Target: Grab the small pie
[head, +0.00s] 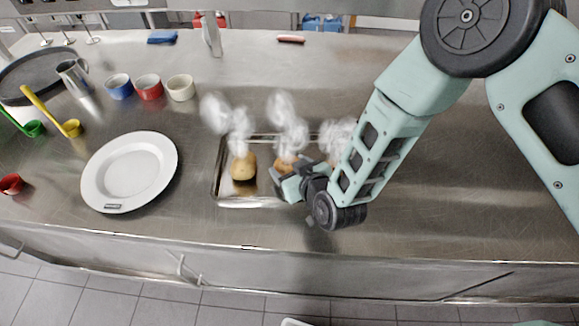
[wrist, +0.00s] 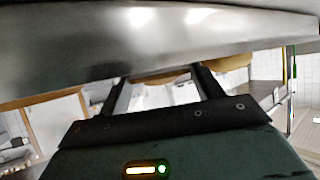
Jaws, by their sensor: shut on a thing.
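A metal tray (head: 222,180) on the steel counter holds small golden-brown pies with white steam rising from them. The left pie (head: 243,168) is in plain view. The middle pie (head: 284,162) is partly hidden by my gripper (head: 289,181), which is at its near side. A third steam plume rises at the right, where my arm hides most of what is below. In the wrist view, my gripper's fingers (wrist: 164,88) are shut on a brown pie (wrist: 164,78), of which only a strip shows. Another brown pie (wrist: 228,63) shows beyond the right finger.
A white plate (head: 130,170) lies left of the tray. Blue (head: 120,87), red (head: 149,87) and cream (head: 180,88) cups stand behind it, with a metal jug (head: 74,75) and a dark pan (head: 30,75). Yellow and green ladles lie at the left. The counter right of my arm is clear.

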